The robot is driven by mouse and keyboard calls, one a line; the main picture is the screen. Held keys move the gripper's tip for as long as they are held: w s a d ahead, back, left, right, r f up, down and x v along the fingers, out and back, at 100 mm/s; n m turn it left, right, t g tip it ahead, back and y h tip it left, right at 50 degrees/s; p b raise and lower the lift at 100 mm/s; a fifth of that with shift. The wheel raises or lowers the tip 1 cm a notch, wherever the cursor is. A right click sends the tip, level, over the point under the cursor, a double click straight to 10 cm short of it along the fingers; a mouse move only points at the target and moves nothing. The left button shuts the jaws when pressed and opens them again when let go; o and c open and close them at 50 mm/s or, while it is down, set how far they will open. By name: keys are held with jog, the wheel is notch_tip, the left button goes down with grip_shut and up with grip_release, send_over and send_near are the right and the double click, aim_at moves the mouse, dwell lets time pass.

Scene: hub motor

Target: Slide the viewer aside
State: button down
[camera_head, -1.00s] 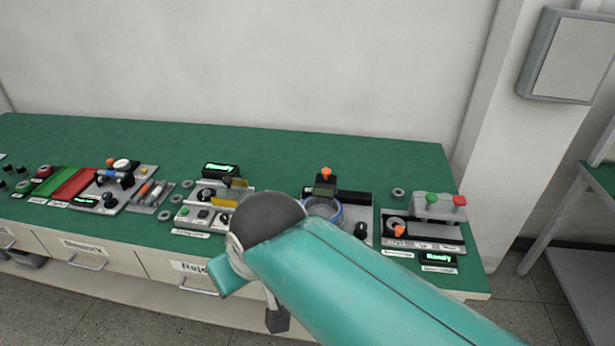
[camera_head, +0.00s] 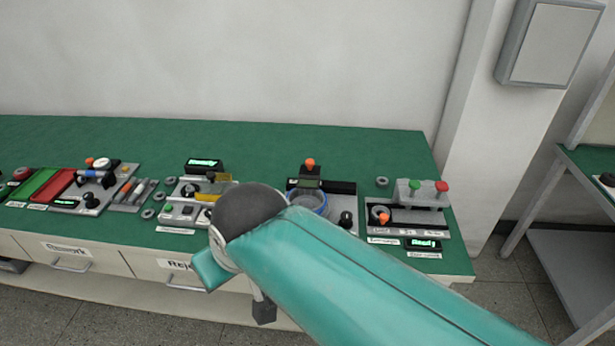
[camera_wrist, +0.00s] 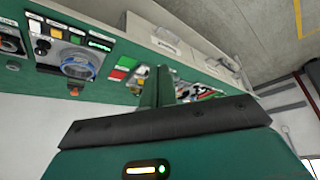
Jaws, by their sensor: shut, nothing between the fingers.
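A station with a blue ring (camera_head: 308,203) stands on the green bench, right of centre in the head view. Behind the ring is a small dark block with a greenish face and an orange knob (camera_head: 310,164), which looks like the viewer. A dark bar runs behind it. The wrist view shows the blue ring station (camera_wrist: 78,64) at upper left, turned over, with a small orange part (camera_wrist: 75,91) by it. My gripper (camera_wrist: 158,75) is shut and empty in the wrist view, apart from that station.
A station with green and red knobs (camera_head: 428,187) and a "Ready" display stands to the right. A station with yellow parts (camera_head: 207,196) is to the left, with red and green trays (camera_head: 53,186) farther left. A wall pillar and a second table (camera_head: 592,165) are at right.

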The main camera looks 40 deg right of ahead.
jog(key=c, duration=1.9)
grip_release()
jog(key=o, duration=0.3)
jog(key=shift+w+d+r, duration=0.2)
jog(key=shift+w, duration=0.05)
jog(key=o, duration=0.5)
jog(key=shift+m+g+h, duration=0.3)
jog(key=shift+m+h, duration=0.2)
jog(key=shift+m, duration=0.2)
jog(key=w+d+r, duration=0.1)
jog(key=w+d, duration=0.1)
jog(key=w, duration=0.1)
jog(key=w+d+r, duration=0.1)
jog(key=w+d, duration=0.1)
jog(key=w, duration=0.1)
jog(key=w+d+r, duration=0.1)
jog(key=w+d, duration=0.1)
jog(key=w, duration=0.1)
jog(key=shift+d+r, duration=0.15)
jog(key=m+h, duration=0.1)
jog(key=m, duration=0.3)
send_over(310, 161)
jog(key=s+a, duration=0.3)
jog(key=s, duration=0.2)
notch_tip(310, 161, down, 8)
jog(key=shift+g, duration=0.4)
jog(key=x, duration=1.3)
jog(key=shift+d, duration=0.25)
